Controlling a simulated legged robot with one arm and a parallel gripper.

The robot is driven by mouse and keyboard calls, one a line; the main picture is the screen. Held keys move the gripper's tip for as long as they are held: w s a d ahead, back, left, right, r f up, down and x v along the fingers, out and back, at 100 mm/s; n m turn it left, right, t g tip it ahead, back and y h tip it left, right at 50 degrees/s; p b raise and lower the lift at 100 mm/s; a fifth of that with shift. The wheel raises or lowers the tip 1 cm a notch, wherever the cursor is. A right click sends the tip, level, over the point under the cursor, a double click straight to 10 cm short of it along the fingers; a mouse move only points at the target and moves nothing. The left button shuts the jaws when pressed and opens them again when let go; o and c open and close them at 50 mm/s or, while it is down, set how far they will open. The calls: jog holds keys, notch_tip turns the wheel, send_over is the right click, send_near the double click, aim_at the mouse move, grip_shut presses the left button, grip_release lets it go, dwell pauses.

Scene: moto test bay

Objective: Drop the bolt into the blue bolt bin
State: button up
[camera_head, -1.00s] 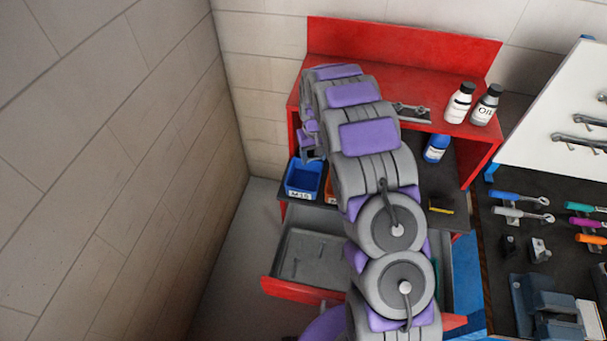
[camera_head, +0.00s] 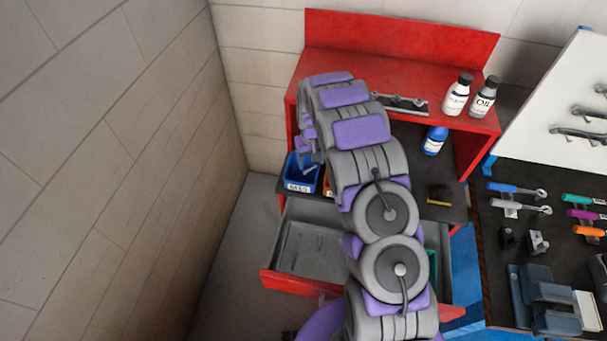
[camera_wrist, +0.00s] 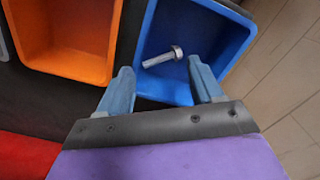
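The blue bolt bin (camera_head: 297,184) stands on the dark shelf of the red bench, beneath my gripper (camera_head: 309,158). In the wrist view the blue bin (camera_wrist: 225,35) fills the upper middle. The silver bolt (camera_wrist: 163,57) shows within the bin's outline, lying at a slant between my fingertips in the picture. My two fingers (camera_wrist: 160,66) are spread apart, with gaps between them and the bolt. I cannot tell whether the bolt rests on the bin floor or is above it.
An orange bin (camera_wrist: 70,62) stands beside the blue one. The red bench (camera_head: 395,55) carries white bottles (camera_head: 456,95), and a blue bottle (camera_head: 434,141) stands below. An open drawer (camera_head: 305,250) is underneath. A block wall (camera_head: 110,170) rises at the left.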

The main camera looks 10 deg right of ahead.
jog(key=o, duration=0.4)
jog(key=shift+a, duration=0.15)
jog(key=shift+c, duration=0.2)
jog(key=shift+r, duration=0.1)
notch_tip(320, 180, up, 17)
jog(key=shift+b, duration=0.45)
